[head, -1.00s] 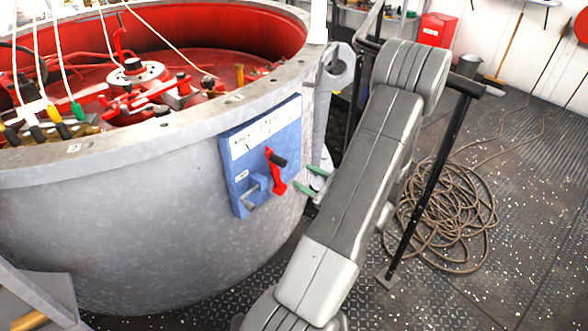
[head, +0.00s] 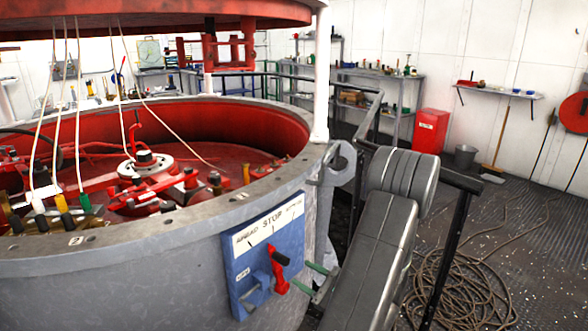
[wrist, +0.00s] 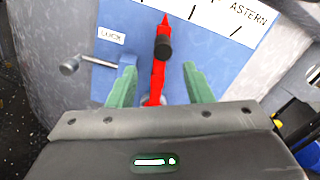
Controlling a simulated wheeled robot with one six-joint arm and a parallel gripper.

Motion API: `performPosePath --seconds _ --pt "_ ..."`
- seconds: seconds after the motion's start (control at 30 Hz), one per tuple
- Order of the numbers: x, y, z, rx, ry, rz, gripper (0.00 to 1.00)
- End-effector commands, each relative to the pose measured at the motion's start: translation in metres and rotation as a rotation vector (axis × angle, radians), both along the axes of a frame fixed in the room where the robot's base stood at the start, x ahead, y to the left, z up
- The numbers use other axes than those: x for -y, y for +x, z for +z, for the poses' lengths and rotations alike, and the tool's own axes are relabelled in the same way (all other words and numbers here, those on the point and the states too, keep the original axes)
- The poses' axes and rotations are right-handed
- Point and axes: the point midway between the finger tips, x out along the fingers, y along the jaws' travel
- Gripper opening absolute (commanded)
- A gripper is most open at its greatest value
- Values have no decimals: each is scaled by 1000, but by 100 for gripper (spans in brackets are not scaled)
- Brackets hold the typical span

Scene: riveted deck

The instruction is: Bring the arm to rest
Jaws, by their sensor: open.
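My gripper (head: 309,279) is open and empty, its green fingers pointing at the blue panel. In the wrist view my gripper (wrist: 160,86) has a finger on each side of the red lever (wrist: 158,70) in the picture. In the head view the fingertips stand a little off the red lever (head: 278,270), which has a black knob. The lever's red tip points up toward the label strip, near STOP. The blue panel (head: 292,240) is fixed to the grey drum's side.
The large grey drum (head: 130,285) with red machinery inside fills the left. A black rail post (head: 449,245) stands right of my arm, and a coiled rope (head: 470,290) lies beyond it. A red cabinet (head: 431,131) and bucket (head: 464,157) stand farther back.

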Motion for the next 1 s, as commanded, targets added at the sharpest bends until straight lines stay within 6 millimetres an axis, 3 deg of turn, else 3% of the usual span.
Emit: performPosePath --seconds 0.3,0.6,1.0 --pt "-44 38 -1 2 0 2 46" --pt "-75 66 0 2 0 -1 46" --pt "-72 70 2 -19 19 -4 46"
